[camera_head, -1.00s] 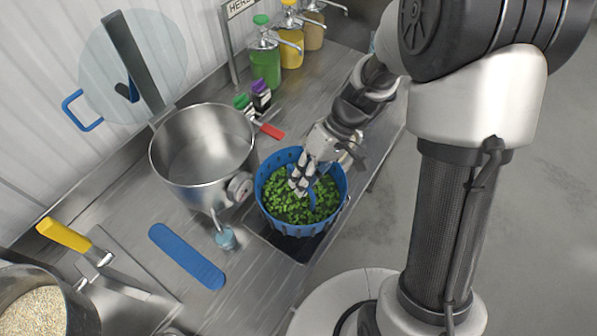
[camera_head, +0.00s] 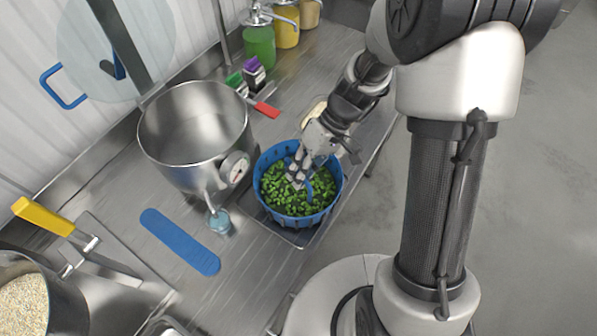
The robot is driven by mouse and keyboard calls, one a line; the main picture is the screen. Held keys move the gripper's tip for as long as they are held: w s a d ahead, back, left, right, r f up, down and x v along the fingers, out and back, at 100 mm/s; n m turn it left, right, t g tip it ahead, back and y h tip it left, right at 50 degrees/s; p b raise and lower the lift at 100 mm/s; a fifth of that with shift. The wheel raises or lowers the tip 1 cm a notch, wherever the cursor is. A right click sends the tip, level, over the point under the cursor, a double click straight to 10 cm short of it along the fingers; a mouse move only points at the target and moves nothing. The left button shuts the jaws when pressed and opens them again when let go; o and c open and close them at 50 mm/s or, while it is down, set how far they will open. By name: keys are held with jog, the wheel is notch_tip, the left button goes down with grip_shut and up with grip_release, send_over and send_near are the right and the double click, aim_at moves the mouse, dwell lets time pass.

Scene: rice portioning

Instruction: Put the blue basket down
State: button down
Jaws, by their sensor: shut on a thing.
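The blue basket (camera_head: 296,221) is round and filled with chopped green pieces (camera_head: 291,198). It looks upright, over a dark tray (camera_head: 258,214) on the steel counter, right of the large pot. Whether its base touches the tray cannot be told from this angle. My gripper (camera_head: 298,178) reaches down into the basket from the upper right. It is shut on a blue part at the middle of the basket, seemingly its handle, and the fingertips partly hide that part.
A steel pot (camera_head: 190,163) with a dial and tap stands close left of the basket. A blue strip (camera_head: 180,241) lies on the counter. Sauce bottles (camera_head: 259,45) and a red-handled tool (camera_head: 265,109) are behind. A pot of grain (camera_head: 40,300) is at lower left. The counter's edge runs close right.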

jog(key=shift+f+b, duration=0.55)
jog(key=shift+b, duration=0.05)
jog(key=c, duration=1.6)
grip_release()
jog(key=shift+c, duration=0.2)
jog(key=v, duration=1.2)
jog(key=shift+d, duration=0.15)
